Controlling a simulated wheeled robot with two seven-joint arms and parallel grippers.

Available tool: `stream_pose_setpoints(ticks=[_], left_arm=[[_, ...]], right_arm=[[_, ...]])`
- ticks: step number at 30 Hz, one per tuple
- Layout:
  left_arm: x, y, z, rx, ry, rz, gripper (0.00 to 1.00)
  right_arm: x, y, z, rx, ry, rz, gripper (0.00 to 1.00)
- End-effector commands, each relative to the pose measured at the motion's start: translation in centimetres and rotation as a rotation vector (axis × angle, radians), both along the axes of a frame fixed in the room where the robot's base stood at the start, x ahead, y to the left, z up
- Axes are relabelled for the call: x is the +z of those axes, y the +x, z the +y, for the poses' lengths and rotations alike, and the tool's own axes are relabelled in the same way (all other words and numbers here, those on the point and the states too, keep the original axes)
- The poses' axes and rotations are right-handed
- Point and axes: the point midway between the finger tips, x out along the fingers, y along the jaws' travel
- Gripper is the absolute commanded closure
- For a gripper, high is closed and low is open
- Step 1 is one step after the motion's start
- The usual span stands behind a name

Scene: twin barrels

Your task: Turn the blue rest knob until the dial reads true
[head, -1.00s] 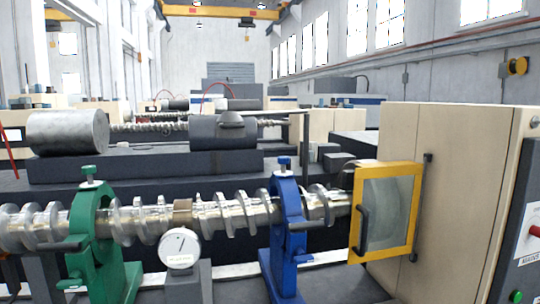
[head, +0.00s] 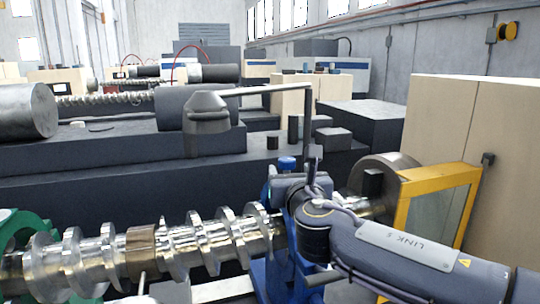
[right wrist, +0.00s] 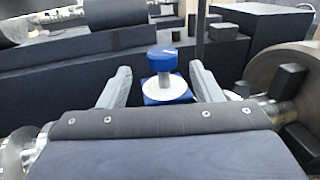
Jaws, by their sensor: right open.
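The blue rest (head: 277,272) stands around the shiny screw shaft (head: 205,240), partly hidden behind my right arm. Its blue knob (head: 287,163) shows just beyond my right gripper (head: 290,182). In the right wrist view the knob (right wrist: 163,58) stands upright over a pale round disc, between and slightly beyond the two open fingers (right wrist: 161,78). No finger visibly touches it. Of the dial, only a thin stem (head: 142,283) against the shaft's brown collar shows at the lower edge; its face is out of view. My left gripper is not in view.
A green rest (head: 25,235) holds the shaft at the left. A yellow-framed guard (head: 440,210) and a round chuck (head: 385,175) stand right of the blue rest. A dark post with a horizontal arm (head: 308,120) rises behind the knob.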

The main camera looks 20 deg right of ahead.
Motion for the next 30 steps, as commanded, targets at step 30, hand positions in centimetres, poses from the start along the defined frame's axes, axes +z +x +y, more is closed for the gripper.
stream_pose_setpoints(ticks=[30], left_arm=[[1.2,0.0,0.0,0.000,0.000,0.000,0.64]], right_arm=[[-0.1,7.0,-1.9,-0.003,0.005,0.001,0.65]])
